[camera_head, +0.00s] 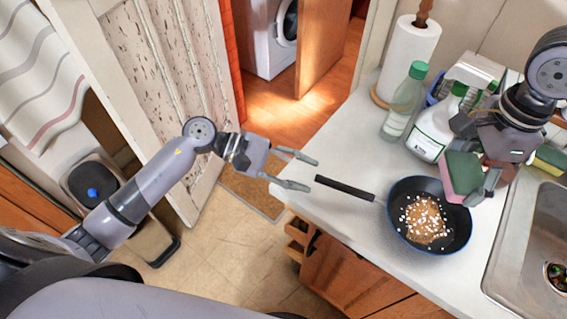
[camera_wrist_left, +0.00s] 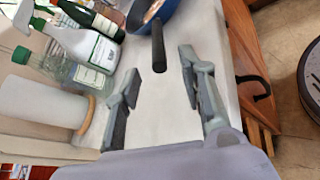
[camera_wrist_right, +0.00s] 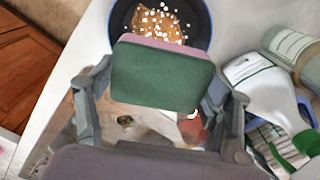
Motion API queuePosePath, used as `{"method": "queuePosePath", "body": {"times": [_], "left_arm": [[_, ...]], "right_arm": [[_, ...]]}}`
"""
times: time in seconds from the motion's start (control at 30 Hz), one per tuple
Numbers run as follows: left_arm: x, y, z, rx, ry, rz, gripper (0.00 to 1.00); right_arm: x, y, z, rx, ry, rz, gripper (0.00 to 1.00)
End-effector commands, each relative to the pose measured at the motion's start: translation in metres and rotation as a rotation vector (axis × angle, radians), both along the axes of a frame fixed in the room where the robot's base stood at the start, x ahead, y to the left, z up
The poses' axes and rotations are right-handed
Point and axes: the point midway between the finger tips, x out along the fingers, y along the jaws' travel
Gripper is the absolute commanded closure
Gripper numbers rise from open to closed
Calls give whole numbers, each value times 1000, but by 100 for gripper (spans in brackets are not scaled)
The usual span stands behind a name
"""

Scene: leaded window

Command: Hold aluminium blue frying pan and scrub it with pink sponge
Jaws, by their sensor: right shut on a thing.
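The blue frying pan (camera_head: 397,230) sits on the counter with its black handle (camera_head: 345,188) pointing left. Brown residue with white bits (camera_head: 427,220) covers its inside. My left gripper (camera_head: 303,172) is open and empty, just off the handle's end. In the left wrist view the handle (camera_wrist_left: 158,50) lies ahead, between the open fingers (camera_wrist_left: 155,88). My right gripper (camera_head: 478,180) is shut on the pink sponge (camera_head: 463,174), which has a green scrubbing side. The sponge is close to the pan's upper right rim. In the right wrist view the sponge's green face (camera_wrist_right: 160,75) hides part of the pan (camera_wrist_right: 205,25).
A green-capped bottle (camera_head: 402,105), a white spray bottle (camera_head: 436,128) and a paper towel roll (camera_head: 408,55) stand behind the pan. The metal sink (camera_head: 515,235) is at the right. Another yellow-green sponge (camera_head: 550,158) lies behind it. The counter left of the handle is clear.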

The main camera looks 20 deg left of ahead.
Motion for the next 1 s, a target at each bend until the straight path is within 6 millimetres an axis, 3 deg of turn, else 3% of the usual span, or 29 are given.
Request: {"method": "queuePosePath", "body": {"times": [0.2,0.4,0.8,1.0], "left_arm": [[4,-40,-12,-5,2,0,63],[7,-60,-20,-3,1,1,63],[7,-66,-22,-1,3,2,63],[7,-66,-22,-1,3,2,76]], "right_arm": [[0,0,0,0,0,0,48],[0,0,0,0,0,0,48],[0,0,0,0,0,0,48],[0,0,0,0,0,0,48]]}}
